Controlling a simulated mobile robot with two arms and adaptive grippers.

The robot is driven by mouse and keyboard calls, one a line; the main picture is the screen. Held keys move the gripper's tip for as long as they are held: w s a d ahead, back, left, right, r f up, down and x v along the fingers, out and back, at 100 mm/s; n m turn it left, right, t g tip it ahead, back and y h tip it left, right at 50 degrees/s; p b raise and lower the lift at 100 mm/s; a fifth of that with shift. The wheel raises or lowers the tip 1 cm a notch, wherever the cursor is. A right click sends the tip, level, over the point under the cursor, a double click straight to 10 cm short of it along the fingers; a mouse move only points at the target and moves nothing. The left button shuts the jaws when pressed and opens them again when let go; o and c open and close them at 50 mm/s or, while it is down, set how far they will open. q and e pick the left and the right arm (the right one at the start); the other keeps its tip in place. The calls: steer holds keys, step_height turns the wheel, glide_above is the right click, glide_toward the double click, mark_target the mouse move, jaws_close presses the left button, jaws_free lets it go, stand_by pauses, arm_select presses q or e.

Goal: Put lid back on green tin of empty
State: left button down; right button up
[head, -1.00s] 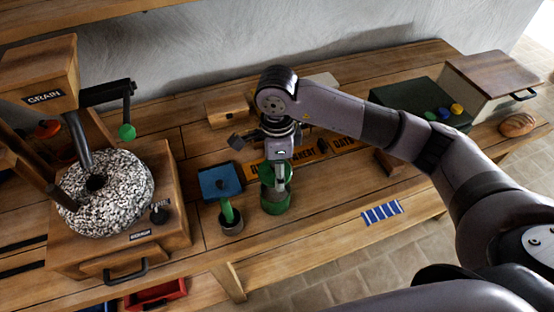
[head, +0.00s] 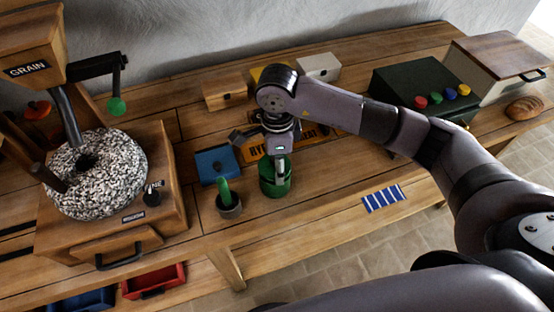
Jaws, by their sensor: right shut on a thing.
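The green tin (head: 271,190) stands upright on the bench, right of the small grey pot. My right gripper (head: 281,174) points down at the tin's top. It is shut on the green lid (head: 266,168), which is mostly hidden by the fingers. The lid is at the tin's mouth. I cannot tell whether it is fully seated. My left gripper is not in view.
A grey pot with a green handle (head: 229,202) and a blue box (head: 214,166) stand close left of the tin. The grain mill (head: 105,180) is further left. A striped blue cloth (head: 383,198) lies near the front edge. A dark green box with coloured knobs (head: 400,85) stands right.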

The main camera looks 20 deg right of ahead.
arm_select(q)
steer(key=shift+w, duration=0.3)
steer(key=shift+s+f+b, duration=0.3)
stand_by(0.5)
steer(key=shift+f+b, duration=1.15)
arm_select(e)
steer(key=shift+f, duration=0.2)
stand_by(1.1)
stand_by(0.4)
steer(key=o, duration=1.1)
steer(key=shift+o, duration=0.2)
steer(key=shift+o, duration=1.3)
